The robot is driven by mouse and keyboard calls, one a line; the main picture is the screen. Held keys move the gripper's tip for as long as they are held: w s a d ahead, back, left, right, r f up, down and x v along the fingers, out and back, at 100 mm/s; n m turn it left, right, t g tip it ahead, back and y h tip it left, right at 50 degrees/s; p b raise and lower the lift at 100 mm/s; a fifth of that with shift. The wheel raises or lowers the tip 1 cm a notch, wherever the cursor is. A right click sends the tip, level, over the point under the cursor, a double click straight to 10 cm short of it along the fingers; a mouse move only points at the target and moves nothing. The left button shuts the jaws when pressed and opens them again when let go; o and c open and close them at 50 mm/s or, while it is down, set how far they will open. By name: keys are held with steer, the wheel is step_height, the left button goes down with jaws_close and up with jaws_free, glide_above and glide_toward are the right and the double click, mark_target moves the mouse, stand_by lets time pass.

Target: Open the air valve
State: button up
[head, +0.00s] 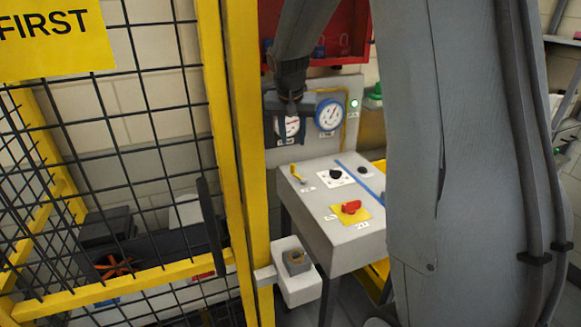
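A grey control box (318,237) stands right of the yellow fence post, with a sloping top. A small yellow lever (297,174) sits at the top's left. Labels are too small to read, so I cannot tell for sure which one is the air valve. My gripper (290,127) hangs above and behind the box top, before the upright panel. Its dark fingers look apart with nothing between them, and it touches neither handle. It partly covers a white-faced gauge.
A blue-rimmed gauge (329,115) and a green lamp (354,103) are on the upright panel. A black knob (336,173) sits on a white plate. The yellow fence post (247,170) and mesh close off the left. A white holder (298,285) juts out below the box.

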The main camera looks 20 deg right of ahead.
steer(key=b, duration=0.4)
glide_toward(292, 165)
steer(key=shift+p+x, duration=1.35)
steer(key=shift+x, duration=3.05)
steer(key=shift+w+d+r, duration=0.1)
steer(key=shift+d, duration=0.05)
jaws_close()
